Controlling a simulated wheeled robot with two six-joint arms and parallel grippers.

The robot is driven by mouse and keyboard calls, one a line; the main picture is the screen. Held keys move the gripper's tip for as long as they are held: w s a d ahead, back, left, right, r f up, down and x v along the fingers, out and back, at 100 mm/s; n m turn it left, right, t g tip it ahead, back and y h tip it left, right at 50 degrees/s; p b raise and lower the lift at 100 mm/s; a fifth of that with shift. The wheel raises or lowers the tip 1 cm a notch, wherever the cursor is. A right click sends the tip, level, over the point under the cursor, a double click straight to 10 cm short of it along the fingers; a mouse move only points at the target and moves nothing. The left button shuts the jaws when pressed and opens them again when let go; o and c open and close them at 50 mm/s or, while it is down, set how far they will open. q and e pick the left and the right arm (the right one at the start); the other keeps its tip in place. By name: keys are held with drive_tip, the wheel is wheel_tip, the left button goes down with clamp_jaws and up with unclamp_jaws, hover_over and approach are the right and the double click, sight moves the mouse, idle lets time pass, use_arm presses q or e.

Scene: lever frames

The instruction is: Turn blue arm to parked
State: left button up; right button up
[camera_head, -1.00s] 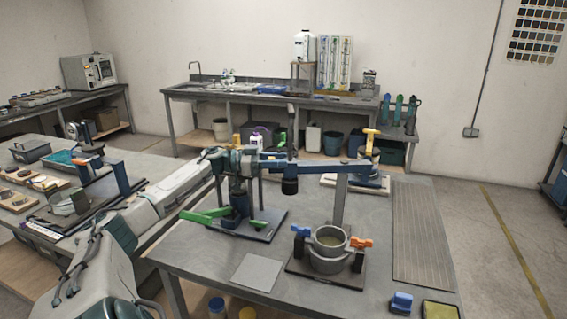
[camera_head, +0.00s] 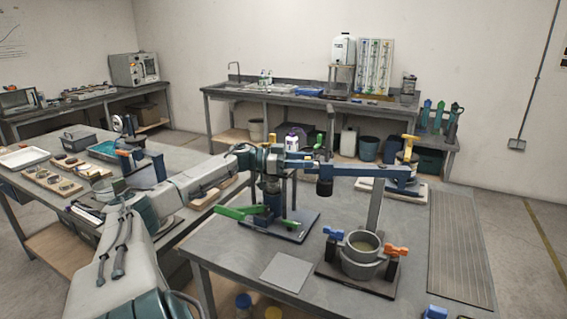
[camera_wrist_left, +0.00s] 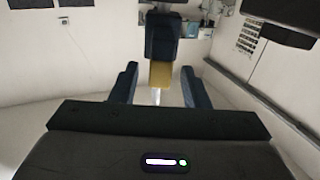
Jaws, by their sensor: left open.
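The blue arm (camera_head: 385,172) is a long, roughly level beam above the table in the head view, with a dark cylinder (camera_head: 325,186) hanging below it. My left arm comes in from the left, and its wrist is by the beam's left part. The jaws are hard to make out there. In the left wrist view my left gripper (camera_wrist_left: 159,72) is open. A yellow piece (camera_wrist_left: 160,75) shows between its fingers, with a dark blue block (camera_wrist_left: 162,38) above it. I cannot tell whether the fingers touch it. My right gripper is not in view.
A green lever (camera_head: 240,212) sits low on a dark base plate. A round pot (camera_head: 362,246) with blue and orange handles stands at the front. A yellow-topped handle (camera_head: 409,148) stands at the back right. The ribbed mat (camera_head: 460,245) is clear.

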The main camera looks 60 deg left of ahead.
use_arm(q)
drive_tip(key=p+v, duration=0.3)
drive_tip(key=v, duration=0.4)
drive_tip(key=shift+s+a+p, duration=0.2)
drive_tip(key=shift+s+p, duration=0.1)
drive_tip(key=shift+p, duration=0.05)
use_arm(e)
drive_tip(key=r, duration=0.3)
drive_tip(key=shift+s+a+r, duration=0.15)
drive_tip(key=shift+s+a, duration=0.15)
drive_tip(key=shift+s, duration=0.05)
